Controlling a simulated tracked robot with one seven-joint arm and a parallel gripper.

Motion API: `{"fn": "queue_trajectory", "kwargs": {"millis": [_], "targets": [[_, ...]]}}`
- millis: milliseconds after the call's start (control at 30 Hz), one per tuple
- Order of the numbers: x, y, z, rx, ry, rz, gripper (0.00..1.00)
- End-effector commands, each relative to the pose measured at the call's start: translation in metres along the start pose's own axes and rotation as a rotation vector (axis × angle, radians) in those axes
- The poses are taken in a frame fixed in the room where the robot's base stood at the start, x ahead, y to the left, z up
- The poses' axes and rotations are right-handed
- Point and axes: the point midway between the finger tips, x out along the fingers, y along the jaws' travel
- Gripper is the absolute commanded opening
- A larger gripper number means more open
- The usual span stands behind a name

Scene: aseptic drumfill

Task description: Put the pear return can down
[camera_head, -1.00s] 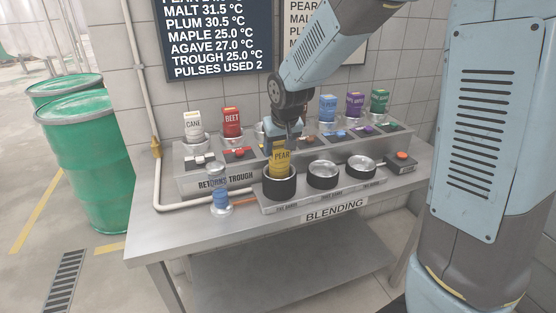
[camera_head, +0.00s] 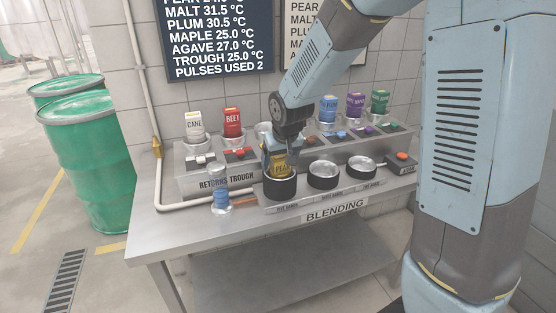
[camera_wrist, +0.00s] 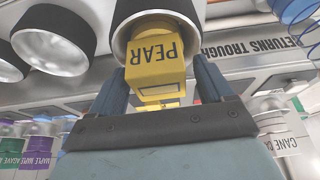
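The yellow pear return can (camera_head: 281,166) sits low inside the left dark-ringed cup (camera_head: 279,190) at the front of the blending bench. In the wrist view the can (camera_wrist: 155,55) shows its PEAR label and reaches into the dark-rimmed cup opening (camera_wrist: 122,14). My gripper (camera_head: 281,158) reaches down over the can, its fingers (camera_wrist: 162,75) on either side of it. They look shut on the can, though a thin gap seems to show on one side. The can's lower end is hidden inside the cup.
Two more dark-ringed cups (camera_head: 323,174) (camera_head: 360,167) stand to the right. Behind is a raised rack with the cane can (camera_head: 195,124), beet can (camera_head: 232,122) and blue, purple and green cans (camera_head: 380,102). A blue-banded clear vessel (camera_head: 221,201) stands left of the cups.

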Motion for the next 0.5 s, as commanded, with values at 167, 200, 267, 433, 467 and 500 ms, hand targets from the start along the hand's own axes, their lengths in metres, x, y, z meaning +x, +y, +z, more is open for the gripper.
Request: {"fn": "queue_trajectory", "kwargs": {"millis": [167, 200, 267, 433, 467, 500], "targets": [[0.0, 0.0, 0.0, 0.0, 0.0, 0.0, 0.83], [0.0, 0.0, 0.0, 0.0, 0.0, 0.0, 0.83], [-0.001, 0.0, -0.001, 0.0, 0.001, 0.0, 0.83], [-0.012, 0.0, -0.002, 0.001, 0.003, 0.0, 0.83], [-0.015, 0.0, -0.002, 0.001, 0.003, 0.0, 0.83], [-0.021, 0.0, -0.002, 0.001, 0.003, 0.0, 0.83]]}}
